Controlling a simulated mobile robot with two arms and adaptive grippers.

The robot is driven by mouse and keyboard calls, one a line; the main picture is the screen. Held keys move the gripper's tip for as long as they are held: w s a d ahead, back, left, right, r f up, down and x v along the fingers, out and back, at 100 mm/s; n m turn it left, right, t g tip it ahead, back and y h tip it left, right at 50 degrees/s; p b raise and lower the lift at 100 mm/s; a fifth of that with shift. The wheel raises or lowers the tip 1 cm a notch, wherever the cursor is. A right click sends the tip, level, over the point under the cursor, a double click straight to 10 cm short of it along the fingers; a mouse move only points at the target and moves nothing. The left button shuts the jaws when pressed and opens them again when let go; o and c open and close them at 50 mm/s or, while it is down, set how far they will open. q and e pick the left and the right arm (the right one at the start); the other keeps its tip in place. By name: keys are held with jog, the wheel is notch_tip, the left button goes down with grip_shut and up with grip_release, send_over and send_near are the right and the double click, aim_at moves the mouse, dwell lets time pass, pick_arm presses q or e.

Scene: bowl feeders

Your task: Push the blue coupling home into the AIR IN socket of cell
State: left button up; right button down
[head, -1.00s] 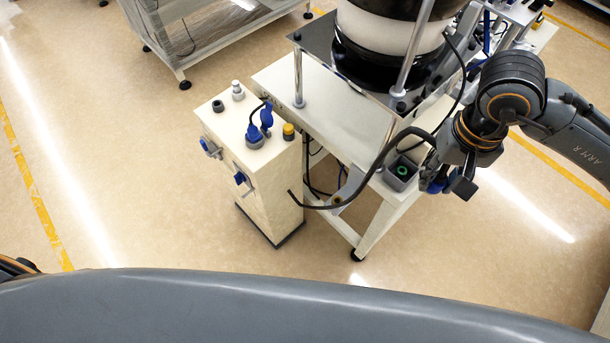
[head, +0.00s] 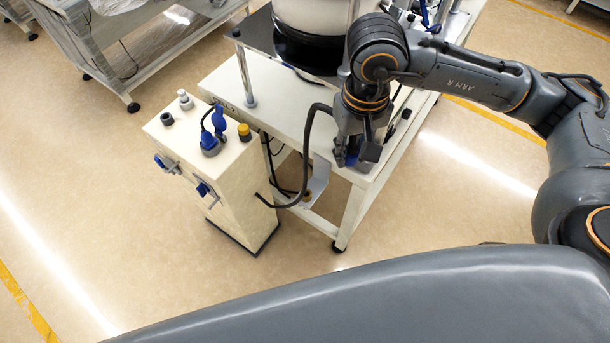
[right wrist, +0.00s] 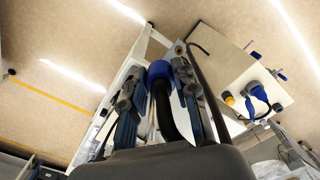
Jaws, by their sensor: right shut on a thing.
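My right gripper (head: 357,152) is over the front corner of the feeder table (head: 268,92), pointing down. In the right wrist view its two fingers (right wrist: 160,88) are closed around the blue coupling (right wrist: 160,70), with a thick black hose running from it. In the head view only a bit of the blue coupling (head: 351,160) shows beside the fingers. The AIR IN socket cannot be made out; the gripper and arm cover that table corner. I cannot tell whether the coupling touches or sits in a socket. My left gripper is out of view.
A cream cabinet (head: 225,185) with blue switches, a blue plug (head: 210,142) and a yellow button stands left of the table. The black hose (head: 304,150) loops between cabinet and gripper. A bowl feeder (head: 312,20) stands behind the arm. Floor in front is clear.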

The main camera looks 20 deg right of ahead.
jog(key=shift+w+a+f+n+b, duration=0.7)
jog(key=shift+w+f+n+b, duration=1.75)
jog(key=shift+f+n, duration=3.45)
jog(key=shift+w+a+f+n+b, duration=0.7)
jog(key=shift+w+f+n+b, duration=1.75)
jog(key=shift+f+n, duration=3.4)
jog(key=shift+w+a+f+n+b, duration=0.7)
jog(key=shift+w+f+n+b, duration=1.75)
jog(key=shift+f+n, duration=3.4)
jog(key=shift+s+r+b, duration=0.1)
jog(key=shift+s+b, duration=0.3)
jog(key=shift+s, duration=0.05)
jog(key=shift+w, duration=0.15)
jog(key=shift+f+b, duration=1.3)
jog(key=shift+f, duration=0.15)
